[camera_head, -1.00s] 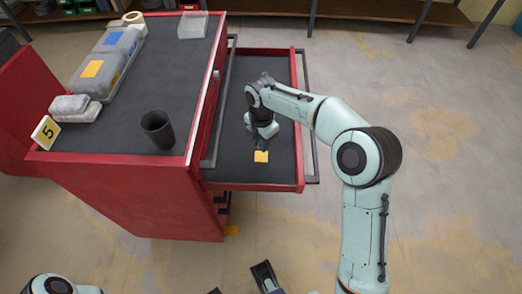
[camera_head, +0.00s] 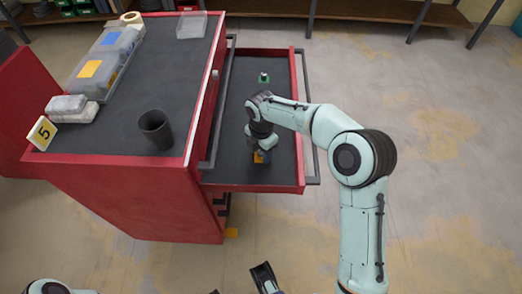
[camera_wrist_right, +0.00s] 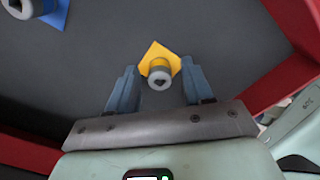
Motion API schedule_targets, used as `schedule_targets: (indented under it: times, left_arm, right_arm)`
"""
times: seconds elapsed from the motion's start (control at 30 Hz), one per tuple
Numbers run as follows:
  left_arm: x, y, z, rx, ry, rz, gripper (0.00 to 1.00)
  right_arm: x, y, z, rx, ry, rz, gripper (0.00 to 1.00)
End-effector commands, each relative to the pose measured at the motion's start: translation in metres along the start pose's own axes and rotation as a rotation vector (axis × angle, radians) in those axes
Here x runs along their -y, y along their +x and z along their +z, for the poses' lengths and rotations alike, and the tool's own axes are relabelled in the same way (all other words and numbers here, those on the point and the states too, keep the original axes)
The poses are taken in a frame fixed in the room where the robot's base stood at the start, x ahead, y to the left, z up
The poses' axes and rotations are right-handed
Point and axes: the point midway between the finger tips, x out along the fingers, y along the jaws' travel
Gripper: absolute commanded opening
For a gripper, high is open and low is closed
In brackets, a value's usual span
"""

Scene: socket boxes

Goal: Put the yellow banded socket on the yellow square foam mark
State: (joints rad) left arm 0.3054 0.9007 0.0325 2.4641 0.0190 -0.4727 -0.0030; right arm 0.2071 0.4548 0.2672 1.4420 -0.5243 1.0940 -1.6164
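The yellow banded socket (camera_wrist_right: 160,76) is a small grey cylinder with a yellow band. In the right wrist view it stands on the yellow square foam mark (camera_wrist_right: 155,54) in the drawer, near the middle of the mark. My right gripper (camera_wrist_right: 159,74) is open, with one finger on each side of the socket and a gap showing on both sides. In the head view the right gripper (camera_head: 260,155) is low over the yellow mark (camera_head: 258,158) and hides most of it and the socket.
The open drawer (camera_head: 235,175) has red walls (camera_head: 299,120). A socket stands on a green mark (camera_head: 264,79) farther back, and another on a blue mark (camera_wrist_right: 58,14). The cabinet top holds a dark cup (camera_head: 156,129), lidded boxes (camera_head: 92,70) and a number 5 sign (camera_head: 41,133).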

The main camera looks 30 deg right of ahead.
Motion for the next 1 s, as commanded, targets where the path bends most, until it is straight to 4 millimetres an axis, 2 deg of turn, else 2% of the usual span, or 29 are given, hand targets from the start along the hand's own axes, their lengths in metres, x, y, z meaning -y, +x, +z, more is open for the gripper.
schedule_targets:
  times: [0.17, 0.27, 0.47, 0.7, 0.83, 1.0]
  left_arm:
    - [0.0, -0.001, 0.001, 0.003, 0.0, 0.0, 0.43]
    - [-0.002, -0.005, 0.006, 0.017, 0.001, 0.001, 0.43]
    - [-0.006, -0.017, 0.024, 0.066, 0.006, 0.003, 0.43]
    - [-0.007, -0.026, 0.03, 0.084, 0.005, 0.0, 0.43]
    - [-0.007, -0.029, 0.031, 0.089, 0.004, -0.002, 0.43]
    - [-0.007, -0.029, 0.032, 0.091, 0.004, -0.002, 0.43]
  right_arm:
    - [0.0, -0.005, 0.0, 0.0, 0.0, 0.001, 0.51]
    - [-0.001, -0.018, 0.0, 0.0, 0.0, 0.003, 0.51]
    - [-0.001, -0.062, 0.0, 0.002, 0.0, 0.006, 0.51]
    - [-0.001, -0.107, 0.0, 0.001, 0.001, 0.004, 0.51]
    - [-0.001, -0.12, 0.0, 0.0, 0.0, 0.002, 0.51]
    - [0.0, -0.124, 0.0, 0.0, 0.0, 0.0, 0.51]
